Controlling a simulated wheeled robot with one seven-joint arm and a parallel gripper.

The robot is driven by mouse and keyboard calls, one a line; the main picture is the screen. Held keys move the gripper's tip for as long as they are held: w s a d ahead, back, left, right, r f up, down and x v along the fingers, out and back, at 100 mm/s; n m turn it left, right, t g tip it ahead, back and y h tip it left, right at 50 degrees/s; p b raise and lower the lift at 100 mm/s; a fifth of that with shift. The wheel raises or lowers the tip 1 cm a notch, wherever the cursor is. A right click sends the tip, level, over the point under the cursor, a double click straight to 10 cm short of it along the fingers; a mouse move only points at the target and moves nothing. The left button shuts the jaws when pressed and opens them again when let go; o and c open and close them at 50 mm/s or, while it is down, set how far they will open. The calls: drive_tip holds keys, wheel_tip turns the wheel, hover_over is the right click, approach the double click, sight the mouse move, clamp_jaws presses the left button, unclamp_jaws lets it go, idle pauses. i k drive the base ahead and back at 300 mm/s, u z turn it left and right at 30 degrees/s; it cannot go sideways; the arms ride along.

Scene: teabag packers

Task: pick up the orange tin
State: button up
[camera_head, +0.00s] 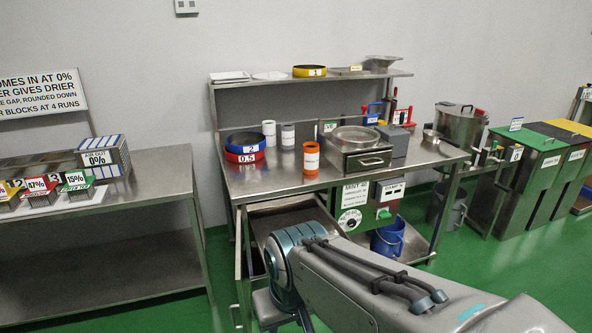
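The orange tin (311,159) stands upright on the steel workbench (279,184), near the middle of its top. It has a white label on its front. To its right is a steel sieve unit with a drawer, and to its left are stacked ring sieves. My arm reaches in from the lower right, below and in front of the bench. My gripper is not visible; the arm's far end drops out of the bottom of the frame.
A grey tin (288,136) and a white tin (269,131) stand behind the orange one. Blue and red sieves (245,147) sit left. The sieve unit (357,150) is close on the right. An open drawer (283,217) juts out below the bench top. The bench's front strip is clear.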

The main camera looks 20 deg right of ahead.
sight(311, 150)
drive_tip(key=u, duration=0.4)
drive_tip(key=k, duration=0.15)
drive_tip(key=z, duration=1.7)
drive_tip(key=i, duration=1.85)
drive_tip(key=u, duration=0.95)
drive_tip(key=i, duration=0.6)
drive_tip(key=u, duration=0.7)
